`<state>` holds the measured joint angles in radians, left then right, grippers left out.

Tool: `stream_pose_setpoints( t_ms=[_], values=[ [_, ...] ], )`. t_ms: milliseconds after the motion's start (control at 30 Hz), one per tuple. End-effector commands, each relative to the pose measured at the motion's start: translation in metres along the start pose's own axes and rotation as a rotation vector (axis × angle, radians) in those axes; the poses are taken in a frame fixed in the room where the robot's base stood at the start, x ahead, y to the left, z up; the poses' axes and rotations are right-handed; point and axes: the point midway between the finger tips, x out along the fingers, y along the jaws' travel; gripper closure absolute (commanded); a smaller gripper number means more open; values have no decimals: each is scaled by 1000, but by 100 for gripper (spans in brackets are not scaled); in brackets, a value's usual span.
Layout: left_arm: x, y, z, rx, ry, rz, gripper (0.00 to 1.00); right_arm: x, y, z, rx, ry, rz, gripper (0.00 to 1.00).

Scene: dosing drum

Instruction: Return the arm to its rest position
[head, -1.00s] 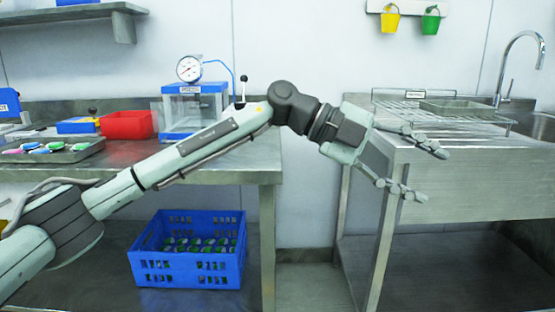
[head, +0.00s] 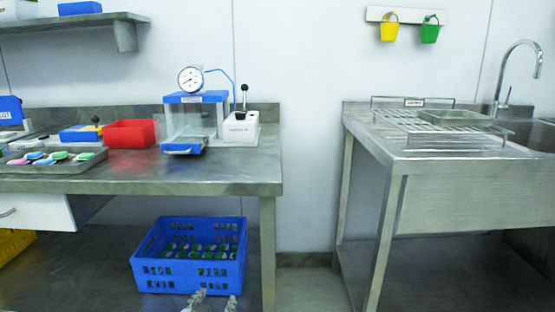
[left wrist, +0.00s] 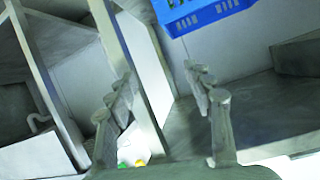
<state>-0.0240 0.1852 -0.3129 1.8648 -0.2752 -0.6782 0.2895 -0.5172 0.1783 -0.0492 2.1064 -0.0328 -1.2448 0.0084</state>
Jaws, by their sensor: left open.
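My left gripper (head: 212,302) shows only by its fingertips at the bottom edge of the head view, in front of the blue crate. In the left wrist view its two fingers (left wrist: 165,95) stand wide apart with nothing between them. The rest of the left arm is out of the head view. My right gripper is in neither view.
A steel bench (head: 225,178) at the left bears a red bin (head: 129,133), a tray of coloured items (head: 75,168) and a gauge chamber (head: 190,118). A blue crate (head: 190,275) sits below. A sink table (head: 480,195) stands right, with a gap between.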

Motion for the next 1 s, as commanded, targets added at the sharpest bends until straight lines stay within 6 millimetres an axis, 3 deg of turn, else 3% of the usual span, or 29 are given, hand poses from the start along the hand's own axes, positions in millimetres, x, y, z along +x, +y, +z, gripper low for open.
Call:
stream_pose_setpoints(
  t_ms=[33, 200, 300, 400, 500, 600, 1000],
  values=[
    [-13, -8, 37, -9, -96, -13, 48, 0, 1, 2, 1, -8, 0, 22],
    [-69, -31, 154, -22, -419, -38, 48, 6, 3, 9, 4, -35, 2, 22],
    [-111, -40, 211, -23, -593, -36, 48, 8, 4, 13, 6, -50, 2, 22],
    [-151, -46, 252, -24, -735, -26, 48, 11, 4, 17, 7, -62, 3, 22],
    [-182, -49, 279, -24, -835, -14, 48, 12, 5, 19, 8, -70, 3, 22],
    [-200, -51, 293, -23, -890, -5, 48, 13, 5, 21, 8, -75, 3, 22],
    [-206, -51, 298, -23, -910, -2, 48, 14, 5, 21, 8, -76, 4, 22]
  ],
)
